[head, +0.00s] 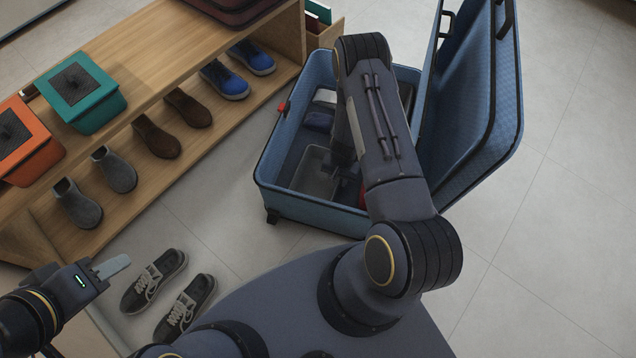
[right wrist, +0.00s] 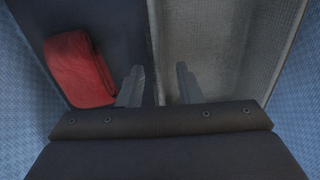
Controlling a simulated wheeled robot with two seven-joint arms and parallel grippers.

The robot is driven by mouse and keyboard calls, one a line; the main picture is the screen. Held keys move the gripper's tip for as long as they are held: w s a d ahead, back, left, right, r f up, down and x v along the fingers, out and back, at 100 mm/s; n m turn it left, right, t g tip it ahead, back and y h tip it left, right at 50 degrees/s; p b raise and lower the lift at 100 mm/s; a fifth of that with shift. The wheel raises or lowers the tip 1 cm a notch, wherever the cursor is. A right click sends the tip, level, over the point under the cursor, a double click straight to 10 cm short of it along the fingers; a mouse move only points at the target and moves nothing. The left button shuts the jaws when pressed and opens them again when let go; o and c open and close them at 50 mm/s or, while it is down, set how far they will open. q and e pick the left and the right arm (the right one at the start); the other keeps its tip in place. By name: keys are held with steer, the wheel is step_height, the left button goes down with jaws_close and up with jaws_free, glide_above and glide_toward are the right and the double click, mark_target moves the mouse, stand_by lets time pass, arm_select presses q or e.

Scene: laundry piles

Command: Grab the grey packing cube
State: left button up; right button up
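The grey packing cube (head: 317,172) lies in the near part of the open blue suitcase (head: 318,212). It looks like a pale, open-topped tray. In the right wrist view the grey packing cube (right wrist: 222,45) fills the upper right. My right gripper (right wrist: 160,85) is open, one finger on each side of the cube's left edge, with nothing seen clamped between. In the head view my right arm hides most of that gripper. My left gripper (head: 112,266) is over the floor at lower left, away from the suitcase; its finger gap cannot be made out.
A red folded cloth (right wrist: 78,70) lies in the suitcase left of the cube in the right wrist view. The suitcase lid (head: 480,130) stands open on the right. A wooden shelf (head: 190,60) with shoes and boxes is at left; sneakers (head: 155,282) lie on the floor.

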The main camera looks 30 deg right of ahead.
step_height(320, 180, down, 6)
steer(key=b, duration=0.3)
steer(key=shift+a+r, duration=0.15)
steer(key=shift+r, duration=0.1)
jaws_close()
